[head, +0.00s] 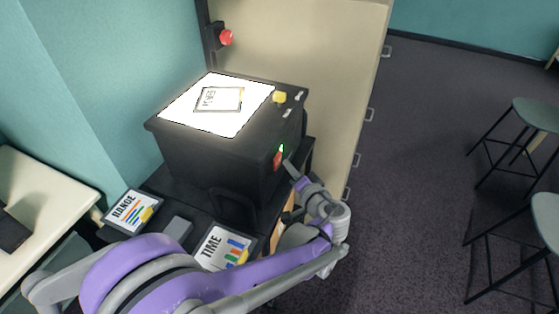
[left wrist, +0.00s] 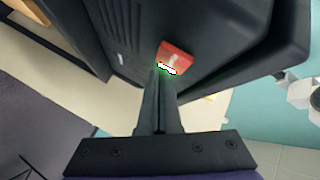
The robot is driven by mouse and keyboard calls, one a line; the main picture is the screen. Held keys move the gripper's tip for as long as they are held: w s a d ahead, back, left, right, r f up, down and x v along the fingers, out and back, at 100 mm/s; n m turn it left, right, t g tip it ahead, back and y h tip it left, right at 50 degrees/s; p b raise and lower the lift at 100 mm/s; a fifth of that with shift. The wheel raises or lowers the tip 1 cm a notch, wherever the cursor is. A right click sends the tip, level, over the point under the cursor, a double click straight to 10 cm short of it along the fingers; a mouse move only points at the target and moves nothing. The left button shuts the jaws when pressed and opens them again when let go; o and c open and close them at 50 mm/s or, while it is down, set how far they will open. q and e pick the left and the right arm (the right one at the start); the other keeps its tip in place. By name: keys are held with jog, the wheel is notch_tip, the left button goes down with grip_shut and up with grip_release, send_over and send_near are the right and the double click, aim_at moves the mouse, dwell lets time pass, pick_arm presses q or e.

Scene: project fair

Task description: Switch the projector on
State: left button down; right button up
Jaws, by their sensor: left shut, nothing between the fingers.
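The projector (head: 195,160) is a black box on a dark stand. Its top plate (head: 180,110) glows bright white, with a framed sheet (head: 219,99) lying on it. A red rocker switch (head: 278,158) is on its right side, with a green light lit beside it. The switch also shows in the left wrist view (left wrist: 177,53), with a bright green-white glow at its near edge. My left gripper (head: 288,168) is shut and empty, its tips (left wrist: 163,76) right by the switch. I cannot tell whether they touch it. My right gripper is not in view.
A yellow knob (head: 279,97) is on the projector's top, and a red knob (head: 226,37) is on the post behind. Framed sheets marked RANGE (head: 131,211) and TIME (head: 221,249) lie in front. Stools (head: 537,113) stand at right; the floor between is clear.

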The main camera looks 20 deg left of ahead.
pick_arm(q)
jog(key=shift+d, duration=0.1)
jog(key=d, duration=0.5)
jog(key=shift+d, duration=0.4)
